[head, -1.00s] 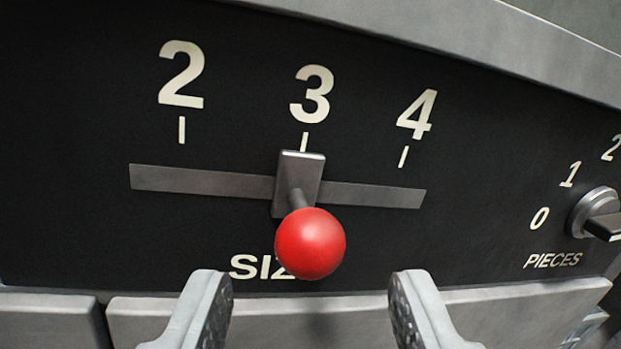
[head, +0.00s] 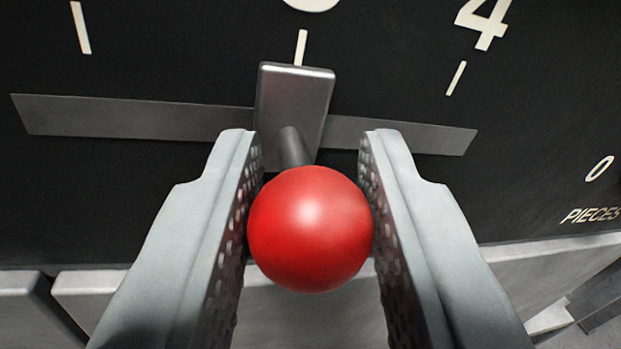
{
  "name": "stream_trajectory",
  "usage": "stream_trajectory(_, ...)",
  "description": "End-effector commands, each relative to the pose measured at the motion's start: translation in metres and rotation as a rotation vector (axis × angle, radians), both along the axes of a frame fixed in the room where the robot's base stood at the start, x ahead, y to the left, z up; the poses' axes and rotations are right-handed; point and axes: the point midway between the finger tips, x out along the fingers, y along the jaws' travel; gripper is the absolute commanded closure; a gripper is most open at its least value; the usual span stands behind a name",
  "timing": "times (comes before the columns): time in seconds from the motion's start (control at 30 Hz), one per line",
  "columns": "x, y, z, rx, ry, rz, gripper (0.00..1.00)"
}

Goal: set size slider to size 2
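The size slider has a red ball knob (head: 310,229) on a short dark stem, fixed to a grey metal block (head: 294,100). The block sits in a horizontal grey slot (head: 130,118) under the middle tick mark, the one for 3. The 3 is mostly cut off at the top edge. The tick for 2 (head: 81,27) shows to the left, its number out of view. My gripper (head: 311,145) is around the ball, one finger on each side. Both textured finger pads appear to touch the ball.
The 4 (head: 484,22) and its tick stand right of the block. The slot is free on both sides of the block. The PIECES label (head: 590,215) and a 0 show at the right edge. Grey metal plates (head: 545,275) lie below the black panel (head: 540,120).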

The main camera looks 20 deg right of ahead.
Motion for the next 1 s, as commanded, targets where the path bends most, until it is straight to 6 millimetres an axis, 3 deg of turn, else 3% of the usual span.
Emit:
stream_trajectory(0.23, 0.0, 0.007, 0.0, 0.0, 0.0, 0.001, 1.0)
stream_trajectory(0.6, 0.0, 0.06, 0.0, 0.001, 0.0, 0.001, 1.0)
stream_trajectory(0.97, 0.0, 0.066, 0.0, -0.001, 0.001, 0.003, 1.0)
stream_trajectory(1.0, 0.0, 0.066, 0.0, -0.001, 0.001, 0.003, 0.71)
